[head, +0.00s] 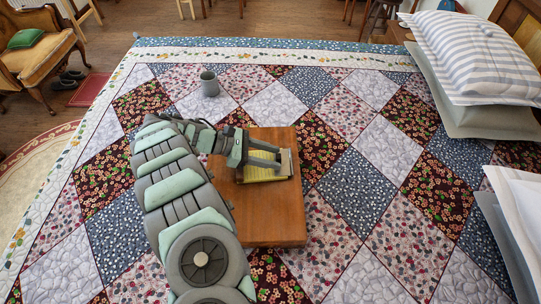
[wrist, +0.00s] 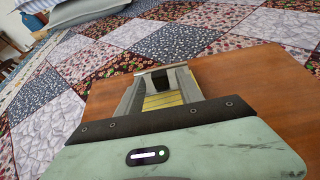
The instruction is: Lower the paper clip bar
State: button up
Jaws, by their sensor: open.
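A wooden board (head: 278,222) lies on the bed and holds a pad of yellow paper (head: 262,170). The pad also shows in the wrist view (wrist: 163,100), between the fingers. A pale metal bar (wrist: 161,69) crosses the pad's far end in the wrist view, just past the fingertips; I take it as the paper clip bar. A dark block stands just under it. My gripper (head: 279,158) is open over the pad, its fingers reaching toward the bar. Whether the fingers touch the bar I cannot tell. My gripper also shows in the wrist view (wrist: 160,80).
A grey mug (head: 209,84) stands on the patchwork quilt (head: 360,185) beyond the board. Pillows (head: 478,55) are stacked along the right. An armchair (head: 40,50) stands at the upper left. The quilt right of the board is clear.

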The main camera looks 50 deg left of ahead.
jog(key=shift+a, duration=0.1)
jog(key=b+v, duration=0.1)
jog(key=v, duration=0.8)
jog(key=shift+s+a+r+b, duration=0.1)
jog(key=shift+s+a+b, duration=0.15)
jog(key=shift+s+b, duration=0.1)
jog(key=shift+s+a+r, duration=0.15)
jog(key=shift+s+r, duration=0.1)
jog(key=shift+r, duration=0.05)
